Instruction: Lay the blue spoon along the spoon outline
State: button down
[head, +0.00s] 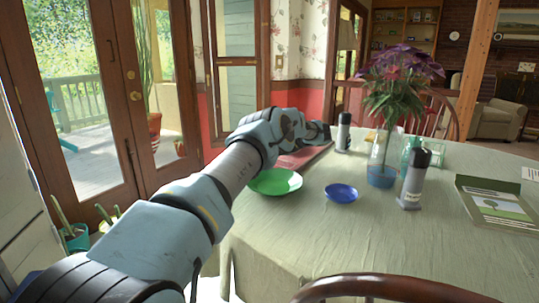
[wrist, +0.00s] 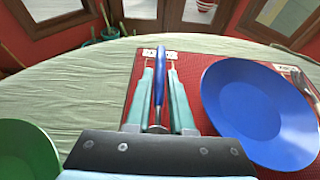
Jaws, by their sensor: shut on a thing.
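In the wrist view, the blue-handled spoon (wrist: 160,88) lies lengthwise between the fingers of my gripper (wrist: 160,70), which is shut on it. Its handle points to the far edge of the red placemat (wrist: 205,70), and its metallic end is near the gripper body. The spoon is over the mat's left strip, left of a large blue plate (wrist: 262,112). Pale marks show at the mat's far left corner, around the handle end; the rest of the spoon outline is hidden by my fingers. I cannot tell whether the spoon touches the mat.
A fork (wrist: 305,82) lies right of the blue plate. A green plate (head: 275,181) and a small blue dish (head: 341,194) stand nearer on the table. A flower vase (head: 383,160), bottles (head: 413,180) and a book (head: 500,203) are to the right. The front tablecloth is clear.

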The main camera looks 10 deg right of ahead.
jog(key=shift+f, duration=1.65)
jog(key=shift+f, duration=0.25)
jog(key=c, duration=0.8)
grip_release()
jog(key=shift+r, duration=0.15)
